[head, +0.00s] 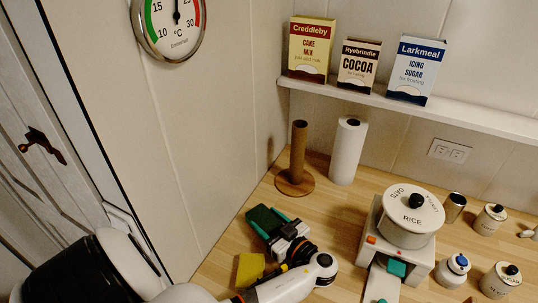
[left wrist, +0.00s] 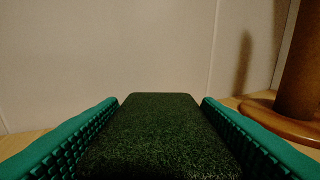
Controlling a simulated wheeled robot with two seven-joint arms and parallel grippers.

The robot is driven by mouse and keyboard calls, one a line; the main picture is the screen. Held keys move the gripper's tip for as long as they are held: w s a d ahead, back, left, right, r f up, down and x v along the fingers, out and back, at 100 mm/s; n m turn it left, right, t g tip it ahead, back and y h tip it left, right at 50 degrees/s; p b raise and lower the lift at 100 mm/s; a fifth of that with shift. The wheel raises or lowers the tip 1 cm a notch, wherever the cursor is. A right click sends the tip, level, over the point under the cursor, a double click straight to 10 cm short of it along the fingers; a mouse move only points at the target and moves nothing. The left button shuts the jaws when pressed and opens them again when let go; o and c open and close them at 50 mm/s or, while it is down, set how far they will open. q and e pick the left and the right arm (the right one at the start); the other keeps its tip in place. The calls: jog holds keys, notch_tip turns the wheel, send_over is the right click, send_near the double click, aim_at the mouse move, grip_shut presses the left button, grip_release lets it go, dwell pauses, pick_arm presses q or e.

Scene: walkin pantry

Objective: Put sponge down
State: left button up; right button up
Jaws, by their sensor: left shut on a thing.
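A dark green sponge (head: 263,218) is held by my left gripper (head: 276,226) near the back left of the wooden counter. In the left wrist view the sponge (left wrist: 160,130) fills the space between the two teal fingers, which close on its sides. Its underside is hidden, so I cannot tell whether it touches the counter. A yellow block (head: 249,270), perhaps another sponge, shows beside my left wrist.
A brown holder (head: 298,160) and a white paper roll (head: 348,152) stand behind the sponge. The wall borders the counter's left side. A shelf (head: 440,110) holds three boxes.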

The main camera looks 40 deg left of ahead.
pick_arm(q)
jog(key=shift+f, duration=0.75)
jog(key=shift+f, duration=0.2)
jog(key=o, duration=0.9)
jog(key=shift+o, duration=0.2)
jog(key=shift+r, duration=0.1)
